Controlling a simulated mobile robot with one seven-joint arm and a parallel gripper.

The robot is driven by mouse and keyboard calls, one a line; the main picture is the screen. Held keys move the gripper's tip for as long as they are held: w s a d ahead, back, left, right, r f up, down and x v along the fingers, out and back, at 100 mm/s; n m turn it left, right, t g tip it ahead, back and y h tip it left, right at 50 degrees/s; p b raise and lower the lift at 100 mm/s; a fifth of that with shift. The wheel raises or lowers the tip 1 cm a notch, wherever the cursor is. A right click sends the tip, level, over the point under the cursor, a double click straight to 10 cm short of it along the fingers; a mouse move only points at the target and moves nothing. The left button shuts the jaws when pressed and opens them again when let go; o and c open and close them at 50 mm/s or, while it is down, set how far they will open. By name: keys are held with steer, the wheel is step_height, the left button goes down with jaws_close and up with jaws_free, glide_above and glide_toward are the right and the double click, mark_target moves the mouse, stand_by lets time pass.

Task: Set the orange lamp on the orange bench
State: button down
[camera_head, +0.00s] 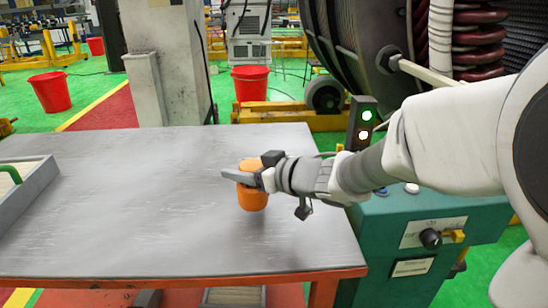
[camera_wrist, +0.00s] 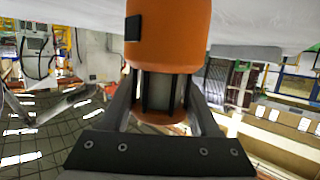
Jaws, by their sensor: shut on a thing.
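The orange lamp (camera_head: 253,198) is upright, with a wide orange body; the wrist view shows its orange body (camera_wrist: 168,40) and a narrower, dark-ribbed part. My gripper (camera_head: 243,178) is shut on this narrower part, with one finger on each side of it. The fingers hide part of the lamp in the head view. The orange bench (camera_head: 130,220) has a grey metal top and an orange front rim. The lamp is over the right part of its top, with a faint shadow below; I cannot tell for sure whether its base touches.
A grey tray (camera_head: 42,195) with a green handle stands at the bench's left end. A teal control box (camera_head: 400,245) with lights and knobs stands right of the bench. A grey pillar (camera_head: 150,90) rises behind. The middle of the bench top is clear.

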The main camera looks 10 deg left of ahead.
steer(key=shift+f+b, duration=0.5)
steer(key=shift+f, duration=0.8)
steer(key=shift+c, duration=0.6)
jaws_free()
steer(key=shift+f, duration=0.15)
